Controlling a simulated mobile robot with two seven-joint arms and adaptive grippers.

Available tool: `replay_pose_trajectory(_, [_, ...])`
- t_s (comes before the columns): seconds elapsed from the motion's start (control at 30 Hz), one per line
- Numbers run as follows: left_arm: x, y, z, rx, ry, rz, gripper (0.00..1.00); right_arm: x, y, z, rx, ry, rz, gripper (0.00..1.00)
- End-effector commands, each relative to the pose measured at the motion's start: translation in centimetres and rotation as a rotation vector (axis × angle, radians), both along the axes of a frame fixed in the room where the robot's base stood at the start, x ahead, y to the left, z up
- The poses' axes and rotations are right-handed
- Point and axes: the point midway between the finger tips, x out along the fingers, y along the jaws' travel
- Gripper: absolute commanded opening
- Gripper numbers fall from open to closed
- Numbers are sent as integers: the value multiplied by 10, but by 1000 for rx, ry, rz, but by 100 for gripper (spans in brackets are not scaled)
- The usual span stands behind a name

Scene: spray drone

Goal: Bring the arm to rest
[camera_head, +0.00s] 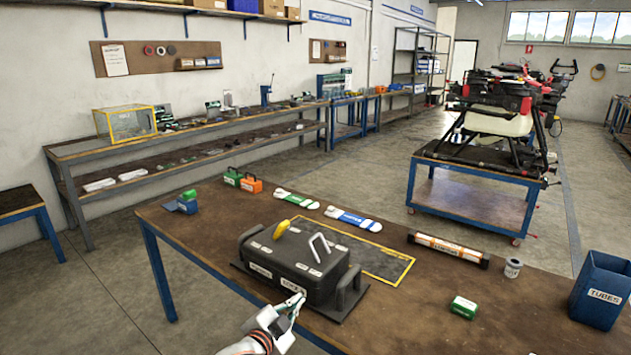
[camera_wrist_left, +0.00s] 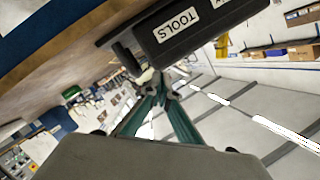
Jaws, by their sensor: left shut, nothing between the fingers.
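My left gripper (camera_head: 292,304) is in front of the near side of a black case (camera_head: 297,262) on the brown table. It is shut with nothing held. In the left wrist view its fingertips (camera_wrist_left: 152,84) meet just off the case, whose "TOOLS" label (camera_wrist_left: 179,26) faces the camera. I cannot tell whether the fingertips touch the case. The case has a pale bent handle (camera_head: 319,246) and a yellow item (camera_head: 281,229) on top. My right gripper is not in view.
The table (camera_head: 400,315) also holds a black tube with an orange-white label (camera_head: 448,249), a small grey can (camera_head: 513,268), a green box (camera_head: 464,307) and a blue "TUBES" bin (camera_head: 600,290). A drone (camera_head: 497,115) stands on a blue cart behind. Bare tabletop lies right of the case.

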Motion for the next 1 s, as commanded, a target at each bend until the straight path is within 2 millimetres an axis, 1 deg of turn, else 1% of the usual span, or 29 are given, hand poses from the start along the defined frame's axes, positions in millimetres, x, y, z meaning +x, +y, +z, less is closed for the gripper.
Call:
replay_pose_trajectory(0.03, [-23,8,-26,-42,48,19,0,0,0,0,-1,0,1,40])
replay_pose_trajectory(0.07, [-34,13,-39,-66,72,31,0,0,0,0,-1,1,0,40])
replay_pose_trajectory(0.1, [-50,20,-55,-97,105,49,0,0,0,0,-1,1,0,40])
replay_pose_trajectory(0.17, [-74,31,-78,-140,151,77,0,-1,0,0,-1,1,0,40])
replay_pose_trajectory(0.2, [-92,38,-92,-167,182,96,0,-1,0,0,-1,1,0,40])
replay_pose_trajectory(0.27, [-117,50,-113,-206,226,127,0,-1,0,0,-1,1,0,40])
replay_pose_trajectory(0.3, [-136,59,-126,-230,256,150,0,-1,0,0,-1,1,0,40])
replay_pose_trajectory(0.37, [-163,72,-144,-265,298,184,0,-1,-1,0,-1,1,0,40])
replay_pose_trajectory(0.4, [-182,80,-155,-285,327,208,0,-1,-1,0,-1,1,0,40])
replay_pose_trajectory(0.47, [-211,94,-171,-315,367,245,0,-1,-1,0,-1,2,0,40])
replay_pose_trajectory(0.5, [-231,103,-180,-332,393,270,0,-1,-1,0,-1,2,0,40])
replay_pose_trajectory(0.57, [-259,117,-191,-358,429,308,0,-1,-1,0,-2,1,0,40])
replay_pose_trajectory(0.6, [-277,125,-198,-371,451,330,0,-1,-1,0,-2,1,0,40])
replay_pose_trajectory(0.7, [-316,144,-210,-396,496,382,0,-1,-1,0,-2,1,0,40])
replay_pose_trajectory(0.73, [-325,148,-212,-403,507,395,0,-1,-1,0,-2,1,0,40])
replay_pose_trajectory(0.83, [-348,160,-217,-416,532,427,0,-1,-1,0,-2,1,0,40])
replay_pose_trajectory(0.9, [-357,164,-218,-421,542,439,0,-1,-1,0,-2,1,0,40])
replay_pose_trajectory(1.0, [-362,167,-219,-425,547,446,0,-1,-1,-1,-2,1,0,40])
